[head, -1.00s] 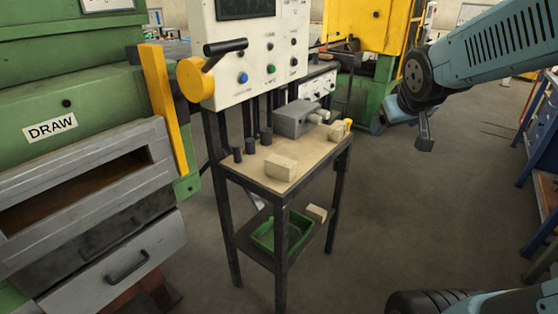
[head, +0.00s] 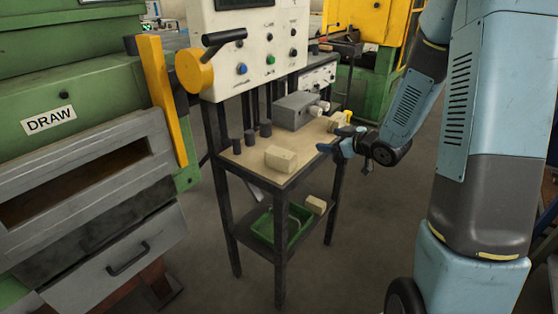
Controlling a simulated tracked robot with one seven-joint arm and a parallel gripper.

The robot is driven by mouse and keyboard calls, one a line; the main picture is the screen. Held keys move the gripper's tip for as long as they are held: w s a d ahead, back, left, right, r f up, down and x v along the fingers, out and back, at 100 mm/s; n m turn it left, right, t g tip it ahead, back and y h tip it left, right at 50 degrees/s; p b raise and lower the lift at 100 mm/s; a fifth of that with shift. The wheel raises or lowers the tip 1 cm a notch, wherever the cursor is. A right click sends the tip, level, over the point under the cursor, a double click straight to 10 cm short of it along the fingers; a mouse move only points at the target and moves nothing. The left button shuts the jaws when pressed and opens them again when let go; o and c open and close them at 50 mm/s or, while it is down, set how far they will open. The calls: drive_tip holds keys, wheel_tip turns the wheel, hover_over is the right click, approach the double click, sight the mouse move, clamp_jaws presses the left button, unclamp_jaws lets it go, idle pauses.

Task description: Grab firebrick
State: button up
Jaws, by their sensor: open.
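A pale cream firebrick (head: 281,158) lies on the front part of the small table's top. A second cream block (head: 316,204) rests on the lower shelf, by a green tray. My gripper (head: 334,148) is open and empty at the right edge of the table top. It is to the right of the upper firebrick and apart from it, with its fingers pointing left. Its finger details are small and partly blend together.
Several dark cylinders (head: 250,138) stand left on the table (head: 239,162). A grey box (head: 297,110) sits at the back, with a light item (head: 338,124) near the right corner. The green tray (head: 264,227) is below. A control panel (head: 246,50) rises behind the table.

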drive_tip(key=s+a+f+n+g+y, duration=0.1)
drive_tip(key=s+a+f+y, duration=0.25)
drive_tip(key=f+y, duration=0.25)
drive_tip(key=y, duration=0.1)
approach(282, 152)
drive_tip(key=x, duration=0.5)
drive_tip(key=shift+w+f, duration=0.15)
drive_tip(key=shift+w, duration=0.2)
drive_tip(key=shift+g, duration=0.3)
drive_tip(key=x, duration=0.4)
drive_tip(key=shift+s+a+f, duration=0.1)
drive_tip(key=shift+a+f, duration=0.15)
drive_tip(key=shift+a, duration=0.15)
drive_tip(key=shift+w+a, duration=0.25)
drive_tip(key=shift+a, duration=0.05)
drive_tip(key=shift+c, duration=0.4)
drive_tip(key=c, duration=1.2)
